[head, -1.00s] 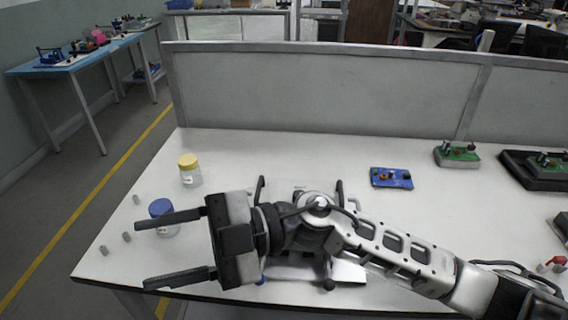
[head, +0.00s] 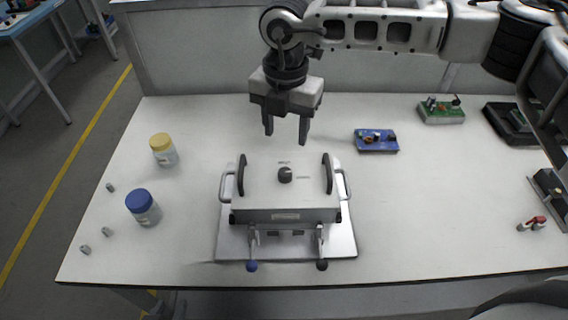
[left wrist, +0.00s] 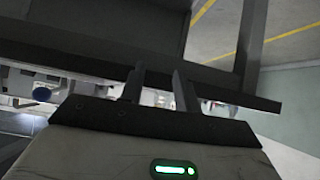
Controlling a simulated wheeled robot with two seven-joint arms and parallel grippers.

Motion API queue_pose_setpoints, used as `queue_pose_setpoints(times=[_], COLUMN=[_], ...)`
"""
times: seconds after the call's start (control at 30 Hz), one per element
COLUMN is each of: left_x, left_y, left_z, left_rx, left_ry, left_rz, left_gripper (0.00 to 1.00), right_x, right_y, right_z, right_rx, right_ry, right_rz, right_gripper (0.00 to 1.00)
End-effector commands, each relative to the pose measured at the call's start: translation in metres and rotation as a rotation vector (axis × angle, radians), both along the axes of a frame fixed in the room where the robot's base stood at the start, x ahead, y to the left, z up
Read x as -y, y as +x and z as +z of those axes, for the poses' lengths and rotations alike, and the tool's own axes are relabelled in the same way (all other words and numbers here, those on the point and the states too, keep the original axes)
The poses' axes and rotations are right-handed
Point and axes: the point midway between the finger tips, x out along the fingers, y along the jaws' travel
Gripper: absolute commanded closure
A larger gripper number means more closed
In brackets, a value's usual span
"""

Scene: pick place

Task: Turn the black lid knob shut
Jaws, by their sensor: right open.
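The black lid knob (head: 285,174) sits in the middle of the pale lid of a box-like fixture (head: 255,202), between two black upright handles. Its pointer direction is too small to tell. My right gripper (head: 287,137) hangs above the table behind the fixture, fingers pointing down. It is open and empty, apart from the knob and a little beyond it. My left gripper (left wrist: 158,80) shows only in the left wrist view. Its two dark fingers stand apart with nothing seen between them. The knob is not visible in that view.
A yellow-lidded jar (head: 163,150) and a blue-lidded jar (head: 143,207) stand left of the fixture. A blue circuit board (head: 376,141) and a green board (head: 441,111) lie right. A grey partition (head: 190,55) closes the back.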

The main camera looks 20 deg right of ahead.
Motion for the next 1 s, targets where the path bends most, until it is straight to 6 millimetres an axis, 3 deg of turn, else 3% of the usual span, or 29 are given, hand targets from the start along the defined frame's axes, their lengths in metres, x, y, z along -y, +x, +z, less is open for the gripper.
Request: queue_pose_setpoints(times=[0.13,0.2,0.43,0.63,0.97,1.0], left_x=[0.001,0.002,0.008,0.011,0.01,0.01], left_y=[-0.001,0.0,0.002,0.005,0.003,0.003], left_z=[0.0,-0.013,-0.022,-0.02,-0.018,-0.018], left_rx=[-0.002,-0.001,0.008,0.019,0.019,0.019], left_ry=[-0.002,-0.004,-0.019,-0.026,-0.023,-0.022], left_rz=[-0.002,-0.002,-0.01,-0.015,-0.02,-0.019], left_gripper=[0.68,0.68,0.68,0.68,0.68,0.68], right_x=[-0.001,0.0,-0.001,-0.001,-0.001,-0.001], right_y=[-0.001,0.0,0.0,0.0,0.0,0.0], right_z=[-0.034,-0.056,-0.097,-0.112,-0.113,-0.113], right_rx=[-0.004,-0.001,0.0,0.001,0.0,0.0], right_ry=[0.0,0.0,0.002,0.003,0.004,0.004], right_rz=[0.002,0.002,0.003,0.003,0.003,0.003], right_gripper=[0.5,0.5,0.5,0.5,0.5,0.58])
